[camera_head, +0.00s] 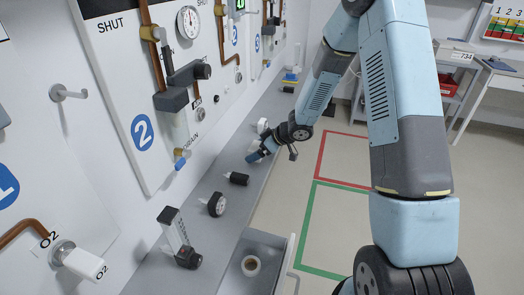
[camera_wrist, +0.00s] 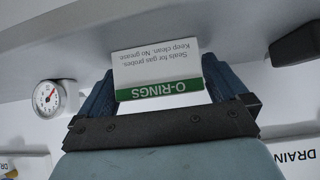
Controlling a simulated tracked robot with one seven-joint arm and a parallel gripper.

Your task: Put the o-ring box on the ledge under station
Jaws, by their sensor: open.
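The o-ring box (camera_wrist: 157,72) is white with a green band reading "O-RINGS", upside down in the wrist view. It sits between the two blue fingers of my gripper (camera_wrist: 160,88), which is open around it. I cannot tell whether the fingers touch its sides. Whether the box rests on the ledge is unclear.
A black cylinder (camera_head: 237,179), a round black-and-white part (camera_head: 216,204) and a grey-black device (camera_head: 180,240) stand on the nearer ledge. An open drawer (camera_head: 229,277) holds a tape roll (camera_head: 251,265). Valves and a gauge (camera_head: 188,22) project from the wall.

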